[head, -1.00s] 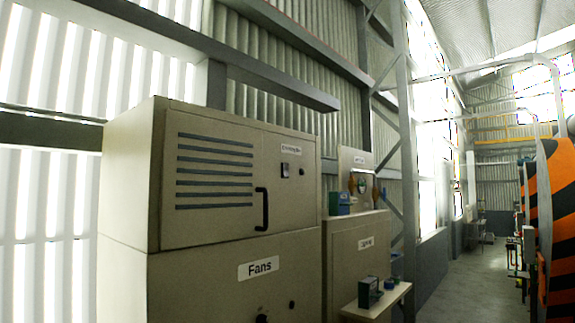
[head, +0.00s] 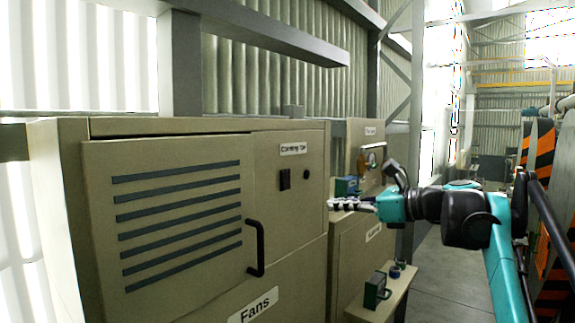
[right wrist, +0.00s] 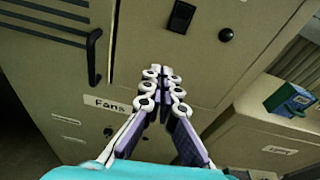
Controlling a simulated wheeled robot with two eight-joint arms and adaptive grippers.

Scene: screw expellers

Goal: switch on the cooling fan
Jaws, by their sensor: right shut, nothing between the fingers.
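The fan cabinet is a beige box (head: 285,225) with a slatted door (head: 170,265) and a black handle (head: 258,250). A black rocker switch (head: 285,179) sits on its front panel under a label that seems to read "Cooling fan" (head: 293,149). The switch also shows at the top of the right wrist view (right wrist: 181,17). My right gripper (head: 330,204) is shut and empty, to the right of the switch and a little lower in the head view. In the right wrist view its fingertips (right wrist: 162,73) point up toward the panel below the switch. My left gripper is not in view.
A round black knob (head: 306,174) is beside the switch. A "Fans" label (head: 252,306) is on the lower cabinet. A second cabinet (head: 358,245) stands to the right, with a small green box (head: 376,290) on a shelf. The aisle floor (head: 432,250) beyond looks open.

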